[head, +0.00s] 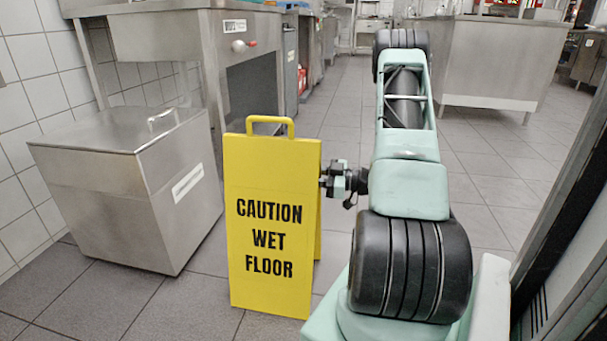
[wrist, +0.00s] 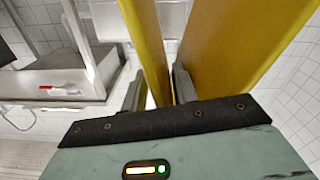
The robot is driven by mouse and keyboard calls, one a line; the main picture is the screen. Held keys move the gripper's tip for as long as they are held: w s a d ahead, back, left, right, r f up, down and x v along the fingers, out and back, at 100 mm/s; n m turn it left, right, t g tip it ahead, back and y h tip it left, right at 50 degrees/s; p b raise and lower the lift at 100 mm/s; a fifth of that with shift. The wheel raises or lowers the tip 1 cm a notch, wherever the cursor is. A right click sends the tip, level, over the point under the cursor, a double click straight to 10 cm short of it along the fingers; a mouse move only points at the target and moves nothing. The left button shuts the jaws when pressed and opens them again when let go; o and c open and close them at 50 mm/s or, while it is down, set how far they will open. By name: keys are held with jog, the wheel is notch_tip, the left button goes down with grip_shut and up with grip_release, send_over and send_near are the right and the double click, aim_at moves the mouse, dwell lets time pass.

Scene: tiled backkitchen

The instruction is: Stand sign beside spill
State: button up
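The yellow caution sign (head: 272,185) stands upright in the head view, its lettered panel facing the camera, with a handle on top. A second panel shows behind its right edge. Whether its feet bear on the floor is hard to tell. My gripper (head: 335,182) is at the sign's right side, at upper-middle height. In the wrist view the fingers of my gripper (wrist: 158,92) lie on either side of one yellow panel (wrist: 147,40); the other panel (wrist: 240,40) is outside the right finger. Whether the fingers press on the panel is unclear. No spill shows clearly in either view.
A steel bin (head: 125,185) stands close to the sign's left, by the tiled wall. A steel counter (head: 190,40) is behind it. Another steel counter (head: 495,60) is at the back right. A dark-framed panel (head: 570,190) is near right. The tiled floor between the counters is clear.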

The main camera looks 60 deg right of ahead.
jog(key=p+v, duration=0.4)
jog(key=v, duration=0.6)
jog(key=shift+s, duration=0.2)
